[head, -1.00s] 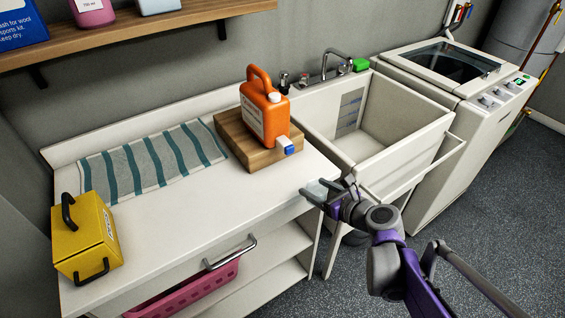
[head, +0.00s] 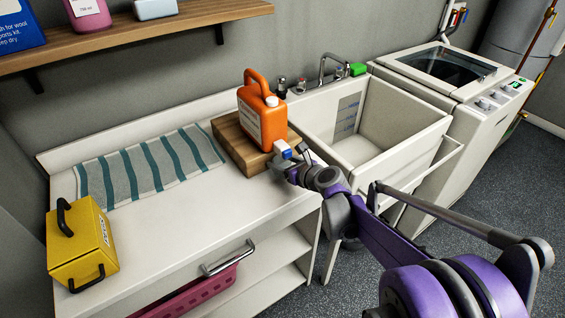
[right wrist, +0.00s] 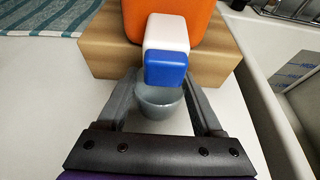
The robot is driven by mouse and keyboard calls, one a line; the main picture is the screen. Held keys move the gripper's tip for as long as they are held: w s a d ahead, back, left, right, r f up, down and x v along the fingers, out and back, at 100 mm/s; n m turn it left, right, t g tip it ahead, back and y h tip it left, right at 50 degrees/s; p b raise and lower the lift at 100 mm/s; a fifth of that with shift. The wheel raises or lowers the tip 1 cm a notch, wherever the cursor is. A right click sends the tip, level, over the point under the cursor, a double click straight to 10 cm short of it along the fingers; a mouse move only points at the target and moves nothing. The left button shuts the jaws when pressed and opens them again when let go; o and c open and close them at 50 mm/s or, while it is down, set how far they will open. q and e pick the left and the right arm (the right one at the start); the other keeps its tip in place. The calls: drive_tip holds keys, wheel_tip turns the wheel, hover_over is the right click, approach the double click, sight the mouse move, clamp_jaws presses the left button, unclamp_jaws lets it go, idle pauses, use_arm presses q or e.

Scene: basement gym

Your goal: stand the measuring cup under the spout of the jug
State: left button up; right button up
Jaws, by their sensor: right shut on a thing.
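The orange jug (head: 262,118) stands on a wooden block, its white spout with a blue tip (head: 284,150) facing front right. In the right wrist view the blue spout tip (right wrist: 165,68) is just above the grey translucent measuring cup (right wrist: 160,103) and hides part of its rim. My right gripper (right wrist: 160,92) is shut on the cup, one finger on each side, and the cup looks upright. Whether its base touches the counter I cannot tell. In the head view my right gripper (head: 284,166) is beside the block's front right corner, and the cup is hard to make out. My left gripper is not in view.
The wooden block (head: 232,140) sits at the counter's right end, beside the sink (head: 390,125). A striped towel (head: 150,168) lies left of it. A yellow box (head: 82,245) stands at front left. The middle of the counter (head: 190,225) is clear.

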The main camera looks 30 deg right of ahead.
drive_tip(key=shift+s, duration=0.1)
drive_tip(key=shift+f, duration=0.1)
drive_tip(key=o, duration=1.3)
